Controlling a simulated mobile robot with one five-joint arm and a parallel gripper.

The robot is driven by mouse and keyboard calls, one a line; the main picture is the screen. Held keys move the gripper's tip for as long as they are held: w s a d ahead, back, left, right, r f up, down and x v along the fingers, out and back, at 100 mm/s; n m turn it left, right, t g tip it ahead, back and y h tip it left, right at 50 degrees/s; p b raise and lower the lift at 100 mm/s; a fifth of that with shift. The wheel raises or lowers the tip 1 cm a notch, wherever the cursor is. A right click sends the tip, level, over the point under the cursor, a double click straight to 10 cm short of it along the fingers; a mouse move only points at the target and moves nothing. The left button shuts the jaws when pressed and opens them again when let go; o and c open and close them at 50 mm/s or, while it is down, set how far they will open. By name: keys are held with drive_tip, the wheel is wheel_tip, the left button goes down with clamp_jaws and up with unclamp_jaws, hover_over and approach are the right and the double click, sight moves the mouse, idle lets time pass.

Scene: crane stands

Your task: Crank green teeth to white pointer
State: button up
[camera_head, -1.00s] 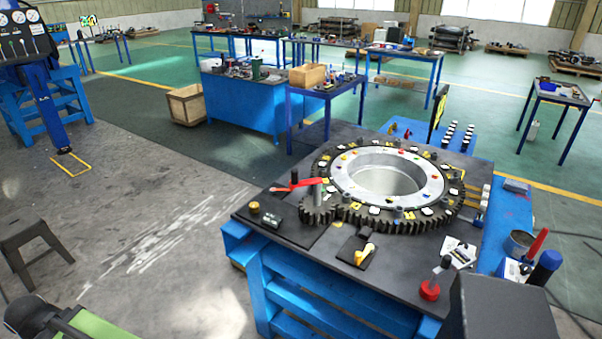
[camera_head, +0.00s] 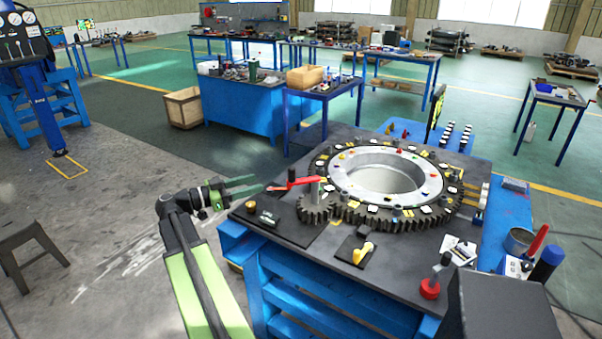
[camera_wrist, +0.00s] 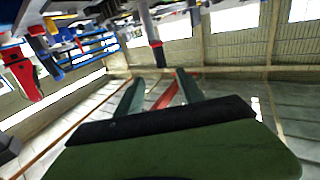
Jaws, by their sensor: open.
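A large dark ring gear (camera_head: 432,219) lies on the bench, with small coloured, yellow and white marks around its top. A small pinion (camera_head: 318,214) meshes at its left, below a grey post. A red crank arm (camera_head: 302,182) with a dark upright knob (camera_head: 291,175) reaches left from that post. My gripper (camera_head: 262,184) is open and empty, at the bench's left edge, its fingers pointing right toward the crank. In the wrist view the red arm (camera_wrist: 166,95) shows between my two spread fingers (camera_wrist: 160,90). I cannot single out the green teeth or the white pointer.
A yellow hook-shaped part (camera_head: 363,252) sits on a black plate at the bench front. A red-based joystick (camera_head: 430,288) is at the front right. A stool (camera_head: 32,240) is at left; the floor between is clear.

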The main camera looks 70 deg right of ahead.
sight(300, 179)
drive_tip(key=x, duration=1.7)
drive_tip(key=shift+d+f, duration=0.1)
clamp_jaws()
idle(0.6)
